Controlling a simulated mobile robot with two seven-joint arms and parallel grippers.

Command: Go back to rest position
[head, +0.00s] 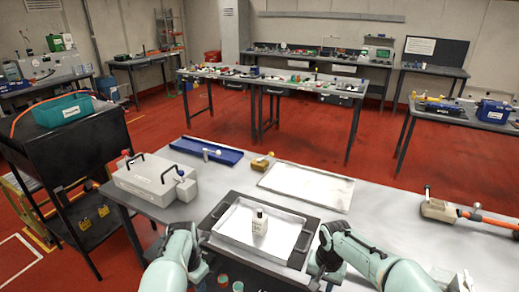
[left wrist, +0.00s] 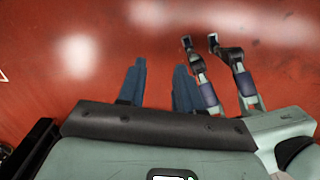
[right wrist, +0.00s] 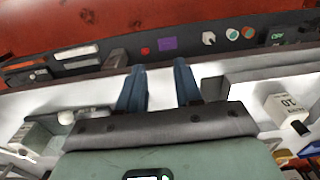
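My left gripper (left wrist: 158,80) shows in the left wrist view with its two blue fingers apart and nothing between them, above red floor. In the head view my left arm stands at the bottom, left of the tray, and its fingertips are hidden. My right gripper (right wrist: 160,82) shows in the right wrist view with its fingers apart and nothing visibly held. In the head view my right arm is at the bottom, right of the tray, fingers not clear.
The grey bench (head: 385,215) also holds a grey case (head: 150,178), a blue tray (head: 200,151), a flat metal sheet (head: 305,185) and an orange-handled tool (head: 440,208). A black cart (head: 70,145) stands at the left.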

